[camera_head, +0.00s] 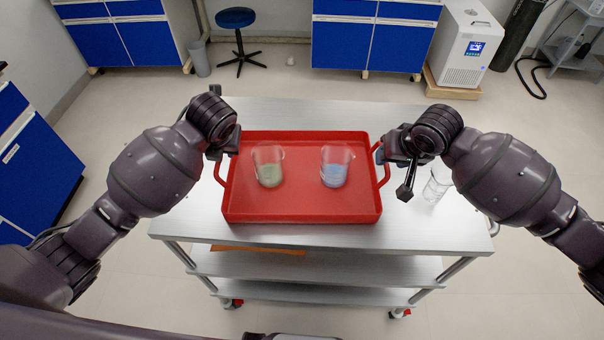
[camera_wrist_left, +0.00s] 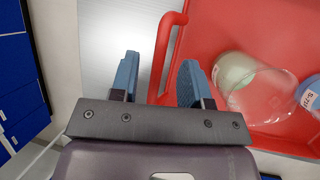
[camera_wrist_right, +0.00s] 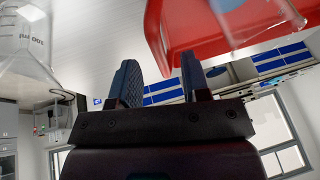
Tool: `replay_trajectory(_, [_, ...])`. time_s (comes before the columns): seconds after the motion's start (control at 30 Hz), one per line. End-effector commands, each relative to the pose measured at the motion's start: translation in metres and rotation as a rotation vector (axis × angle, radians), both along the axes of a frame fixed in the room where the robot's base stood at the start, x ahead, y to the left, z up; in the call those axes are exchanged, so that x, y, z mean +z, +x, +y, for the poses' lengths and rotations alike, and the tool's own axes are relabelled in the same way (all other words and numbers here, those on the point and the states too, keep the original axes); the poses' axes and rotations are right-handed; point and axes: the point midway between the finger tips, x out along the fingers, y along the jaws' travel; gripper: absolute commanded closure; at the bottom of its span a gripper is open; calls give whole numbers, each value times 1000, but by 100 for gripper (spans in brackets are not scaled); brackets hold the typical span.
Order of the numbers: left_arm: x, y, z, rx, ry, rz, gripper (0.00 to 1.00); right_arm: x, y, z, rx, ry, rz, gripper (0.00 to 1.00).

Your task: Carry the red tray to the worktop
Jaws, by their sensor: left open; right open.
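The red tray (camera_head: 300,207) lies on the top of a steel cart in the head view, with a loop handle at each side. It holds a glass beaker with greenish contents (camera_head: 268,167) and one with blue contents (camera_head: 335,167). My left gripper (camera_head: 224,150) is at the left handle. In the left wrist view its open fingers (camera_wrist_left: 157,78) stand either side of the handle (camera_wrist_left: 165,45). My right gripper (camera_head: 393,160) is at the right handle. In the right wrist view its open fingers (camera_wrist_right: 160,78) are near the tray's red edge (camera_wrist_right: 190,30); whether they straddle the handle is unclear.
A clear glass flask (camera_head: 437,184) stands on the cart right of the tray, close to my right gripper. The steel cart (camera_head: 285,112) has lower shelves and wheels. Blue cabinets (camera_head: 375,40), a stool (camera_head: 236,20) and a white machine (camera_head: 465,45) stand at the back.

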Motion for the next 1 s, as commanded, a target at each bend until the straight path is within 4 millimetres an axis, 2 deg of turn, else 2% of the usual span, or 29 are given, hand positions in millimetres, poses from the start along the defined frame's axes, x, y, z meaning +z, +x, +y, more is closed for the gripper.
replay_trajectory(0.1, [-15, 6, 3, 3, 0, 2, 57, -14, 6, 4, -1, 0, 0, 57])
replay_trajectory(0.3, [-29, 12, 7, 2, -1, 0, 57, -29, 12, 7, -1, 0, -1, 57])
replay_trajectory(0.7, [-33, 13, 8, 0, 0, -1, 57, -32, 13, 8, 1, 1, -1, 57])
replay_trajectory(0.9, [-33, 13, 8, 0, 0, -1, 88, -32, 13, 8, 0, 0, -1, 88])
replay_trajectory(1.0, [-33, 13, 8, 0, 0, -1, 100, -32, 13, 8, 0, 0, -1, 100])
